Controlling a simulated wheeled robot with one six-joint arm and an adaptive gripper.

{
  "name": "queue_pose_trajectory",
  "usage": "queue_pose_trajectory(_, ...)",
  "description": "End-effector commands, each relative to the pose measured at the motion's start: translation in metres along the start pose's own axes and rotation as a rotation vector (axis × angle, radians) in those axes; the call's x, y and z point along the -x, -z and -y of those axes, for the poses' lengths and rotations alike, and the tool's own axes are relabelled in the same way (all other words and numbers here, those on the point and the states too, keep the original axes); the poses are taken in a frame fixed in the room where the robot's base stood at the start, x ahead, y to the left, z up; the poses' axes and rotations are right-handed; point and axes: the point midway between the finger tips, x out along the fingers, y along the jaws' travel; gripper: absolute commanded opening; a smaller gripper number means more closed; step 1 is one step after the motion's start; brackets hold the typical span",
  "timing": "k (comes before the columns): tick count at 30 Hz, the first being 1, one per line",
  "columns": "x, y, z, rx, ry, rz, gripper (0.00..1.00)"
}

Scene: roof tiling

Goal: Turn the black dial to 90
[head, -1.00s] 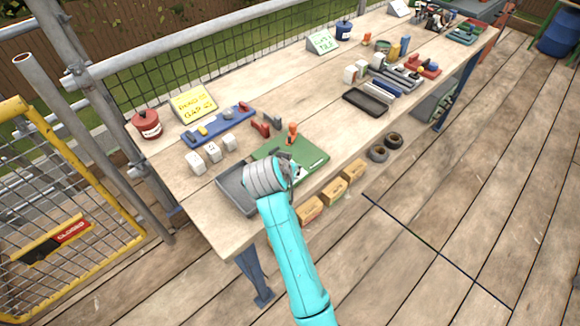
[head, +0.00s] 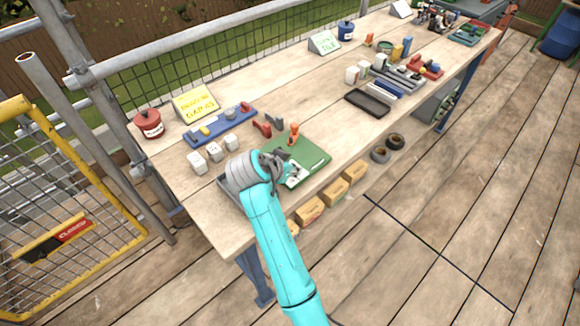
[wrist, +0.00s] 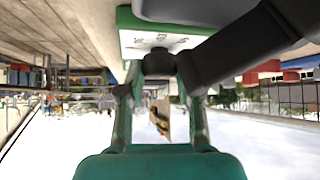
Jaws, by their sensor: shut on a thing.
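The green board (head: 316,155) lies on the workbench near its front edge and carries a white plate with dark marks (head: 296,173). My gripper (head: 284,166) is down over this plate. In the wrist view, the same white plate (wrist: 142,42) sits at the top, its marks too small to read. There my gripper (wrist: 158,66) is closed at the plate's edge on a small dark part, the black dial (wrist: 158,60). The dial is mostly hidden by the fingers, and its pointer setting cannot be read.
A grey tray (head: 232,194) is partly covered by my arm. White blocks (head: 214,153), red clamps (head: 262,129), an orange-handled clamp (head: 294,130) and a blue rack (head: 222,124) stand close behind. Wooden blocks (head: 333,191) sit below the front edge.

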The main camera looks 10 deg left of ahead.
Motion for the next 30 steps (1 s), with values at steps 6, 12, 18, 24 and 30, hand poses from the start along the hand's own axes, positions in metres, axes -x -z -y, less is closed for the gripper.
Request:
queue_pose_trajectory(6, 0.000, -0.001, 0.000, 0.002, 0.000, 0.002, 0.60)
queue_pose_trajectory(12, 0.000, -0.001, 0.000, 0.001, 0.000, 0.001, 0.60)
queue_pose_trajectory(18, 0.012, 0.000, 0.001, 0.001, 0.002, -0.001, 0.60)
queue_pose_trajectory(24, 0.048, 0.000, 0.001, 0.002, 0.004, -0.001, 0.60)
queue_pose_trajectory(30, 0.087, -0.001, 0.001, 0.002, 0.003, 0.000, 0.60)
